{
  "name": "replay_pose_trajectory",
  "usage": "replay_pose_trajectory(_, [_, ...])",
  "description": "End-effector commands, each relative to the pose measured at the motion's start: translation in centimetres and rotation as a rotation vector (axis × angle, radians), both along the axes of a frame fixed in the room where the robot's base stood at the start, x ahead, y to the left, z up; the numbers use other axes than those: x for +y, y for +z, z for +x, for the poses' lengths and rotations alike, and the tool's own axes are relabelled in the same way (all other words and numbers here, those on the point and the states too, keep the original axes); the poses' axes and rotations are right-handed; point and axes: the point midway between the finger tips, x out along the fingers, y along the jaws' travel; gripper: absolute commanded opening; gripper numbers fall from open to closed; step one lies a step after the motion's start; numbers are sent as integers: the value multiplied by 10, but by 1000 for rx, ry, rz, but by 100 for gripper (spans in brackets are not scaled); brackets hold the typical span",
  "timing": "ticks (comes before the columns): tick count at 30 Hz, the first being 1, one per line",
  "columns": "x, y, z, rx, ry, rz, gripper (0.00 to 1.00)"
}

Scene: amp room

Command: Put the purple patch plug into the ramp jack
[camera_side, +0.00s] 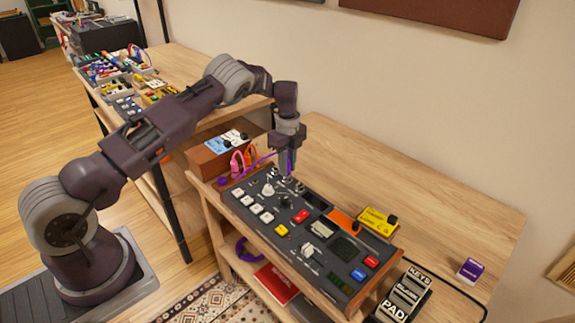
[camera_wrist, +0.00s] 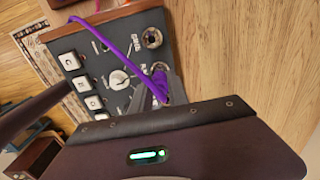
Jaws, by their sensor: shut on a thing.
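My gripper (camera_side: 288,172) is over the back left part of the dark control panel (camera_side: 262,232), pointing down. In the wrist view its fingers (camera_wrist: 164,88) are shut on the purple patch plug (camera_wrist: 159,78), which is low over the panel or touching it. Whether the plug sits in a jack is hidden by the fingers. Its purple cable (camera_wrist: 110,30) runs up and left. One open round jack (camera_wrist: 152,38) shows beyond the plug, with a label too small to read surely. I cannot tell which jack is the ramp jack.
A white knob (camera_wrist: 118,78) and white buttons (camera_wrist: 75,62) stand on the panel beside the plug. Pink cable loops (camera_side: 238,162) and a wooden box (camera_side: 222,150) are behind left. A yellow box (camera_side: 378,221) is at the right. The table's right side (camera_side: 440,200) is mostly clear.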

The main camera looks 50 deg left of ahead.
Motion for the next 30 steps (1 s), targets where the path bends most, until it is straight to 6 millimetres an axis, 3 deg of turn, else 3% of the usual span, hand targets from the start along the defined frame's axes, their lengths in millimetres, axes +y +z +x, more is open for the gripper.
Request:
replay_pose_trajectory(29, [0,-8,0,0,0,0,0])
replay_pose_trajectory(30, [0,-8,0,0,0,0,26])
